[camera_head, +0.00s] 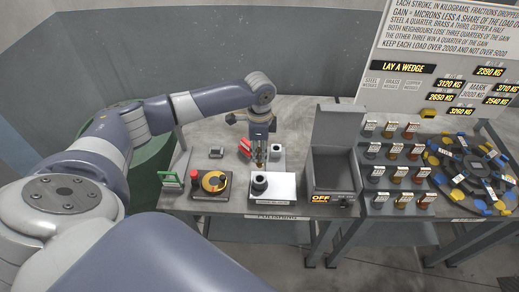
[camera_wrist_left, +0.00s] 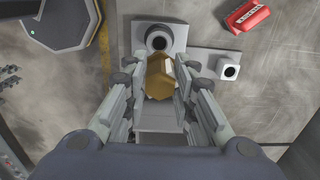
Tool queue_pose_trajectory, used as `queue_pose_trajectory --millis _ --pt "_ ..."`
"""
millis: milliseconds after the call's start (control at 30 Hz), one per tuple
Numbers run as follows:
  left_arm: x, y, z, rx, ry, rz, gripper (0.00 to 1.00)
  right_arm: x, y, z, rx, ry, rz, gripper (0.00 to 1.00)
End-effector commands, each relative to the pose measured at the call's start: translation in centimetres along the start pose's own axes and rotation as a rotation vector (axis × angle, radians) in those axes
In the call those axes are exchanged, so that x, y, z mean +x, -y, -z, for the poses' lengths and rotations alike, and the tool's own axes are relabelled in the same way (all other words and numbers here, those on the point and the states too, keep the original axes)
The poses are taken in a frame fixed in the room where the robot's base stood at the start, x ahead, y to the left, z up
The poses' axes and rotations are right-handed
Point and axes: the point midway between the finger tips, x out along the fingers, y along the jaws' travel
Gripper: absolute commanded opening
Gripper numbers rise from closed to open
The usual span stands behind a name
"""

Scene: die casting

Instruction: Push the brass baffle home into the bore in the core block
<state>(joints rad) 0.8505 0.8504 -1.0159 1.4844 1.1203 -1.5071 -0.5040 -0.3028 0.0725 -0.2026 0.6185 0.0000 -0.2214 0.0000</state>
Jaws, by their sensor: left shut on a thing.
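My left gripper (camera_head: 261,156) is shut on the brass baffle (camera_wrist_left: 159,78), which shows as a yellow-brown piece between the fingers in the left wrist view. In the head view the baffle (camera_head: 260,163) is a small brass tip below the fingers. A pale plate (camera_head: 285,190) in front of it carries a dark round collar (camera_head: 259,182). In the wrist view a pale block with a dark round bore (camera_wrist_left: 160,38) lies just beyond the baffle. I cannot tell whether the baffle touches it; its lower end is hidden. My right gripper is not in view.
A small pale block with a hole (camera_wrist_left: 230,71) and a red labelled item (camera_wrist_left: 247,15) lie nearby. An open grey box (camera_head: 338,150) stands right of the plate. A black base with a yellow disc (camera_head: 213,182) and red button is to the left.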

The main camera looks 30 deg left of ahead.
Motion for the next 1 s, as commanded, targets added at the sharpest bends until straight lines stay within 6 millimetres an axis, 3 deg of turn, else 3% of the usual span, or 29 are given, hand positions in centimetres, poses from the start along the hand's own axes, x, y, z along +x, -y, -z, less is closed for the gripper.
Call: queue_pose_trajectory --millis 267,700,1000 --pt "1.2 0.0 0.1 0.001 -0.002 0.002 0.0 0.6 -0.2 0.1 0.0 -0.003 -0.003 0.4" --pt "5.1 0.0 0.1 -0.001 -0.002 0.002 0.0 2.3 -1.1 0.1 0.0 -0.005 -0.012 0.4" --pt "5.7 0.0 0.1 0.0 -0.002 0.003 0.0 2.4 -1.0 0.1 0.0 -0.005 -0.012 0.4"
